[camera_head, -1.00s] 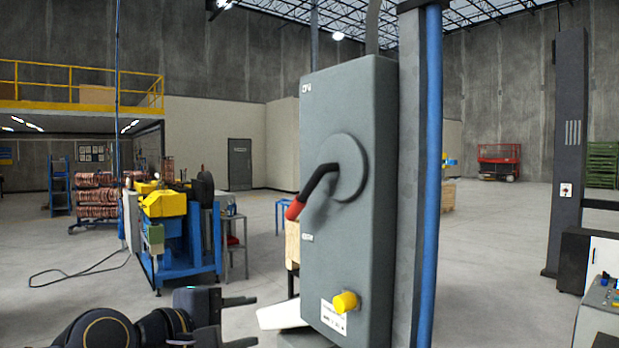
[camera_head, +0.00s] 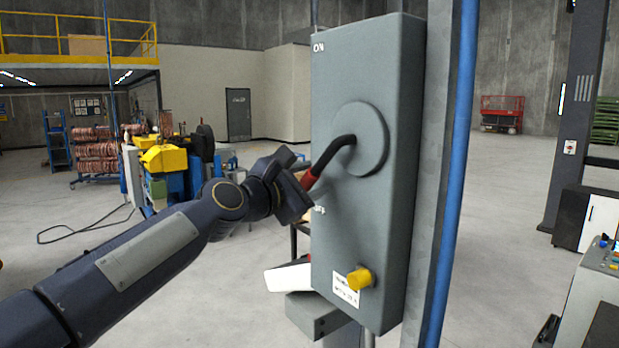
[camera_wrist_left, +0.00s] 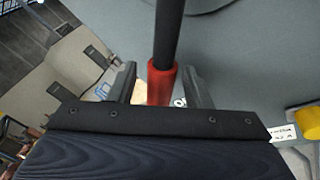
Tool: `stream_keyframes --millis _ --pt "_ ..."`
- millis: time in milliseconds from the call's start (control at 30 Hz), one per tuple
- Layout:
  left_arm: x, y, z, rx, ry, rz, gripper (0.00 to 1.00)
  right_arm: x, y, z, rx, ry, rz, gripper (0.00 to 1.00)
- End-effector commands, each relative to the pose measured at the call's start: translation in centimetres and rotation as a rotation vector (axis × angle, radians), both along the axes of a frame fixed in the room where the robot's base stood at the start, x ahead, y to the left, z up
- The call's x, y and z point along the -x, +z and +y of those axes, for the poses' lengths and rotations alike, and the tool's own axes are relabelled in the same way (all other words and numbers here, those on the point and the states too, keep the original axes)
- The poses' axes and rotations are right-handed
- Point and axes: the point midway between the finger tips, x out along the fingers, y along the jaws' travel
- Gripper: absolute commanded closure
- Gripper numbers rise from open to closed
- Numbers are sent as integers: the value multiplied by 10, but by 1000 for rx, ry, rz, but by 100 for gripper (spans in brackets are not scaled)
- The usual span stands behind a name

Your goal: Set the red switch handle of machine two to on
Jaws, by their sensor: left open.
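The switch box (camera_head: 365,225) is a grey cabinet on a post, with a round hub (camera_head: 372,125) on its face. From the hub a black lever runs down and left to the red handle grip (camera_head: 310,178). An ON label (camera_head: 319,47) is at the top of the box; a smaller label (camera_head: 319,210) sits below the handle. My left gripper (camera_head: 304,186) is at the red grip. In the left wrist view the red grip (camera_wrist_left: 161,85) lies between the open fingers of my left gripper (camera_wrist_left: 160,82), with gaps on both sides. My right gripper is out of view.
A yellow knob (camera_head: 360,279) sticks out low on the box. A blue pipe (camera_head: 455,190) runs up the post to the right. A yellow and blue machine (camera_head: 165,160) stands behind on the left. Open floor lies around the box.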

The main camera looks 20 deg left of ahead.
Motion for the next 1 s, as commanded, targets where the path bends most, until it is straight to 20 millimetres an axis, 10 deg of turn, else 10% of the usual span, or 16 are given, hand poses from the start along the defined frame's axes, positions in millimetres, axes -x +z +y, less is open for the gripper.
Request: stream_keyframes --millis 233,600,1000 --pt "-1 0 0 0 0 0 55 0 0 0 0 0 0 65" --pt "-1 0 0 0 1 1 100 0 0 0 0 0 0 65" --pt "3 -1 10 -28 2 -23 100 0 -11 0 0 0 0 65"
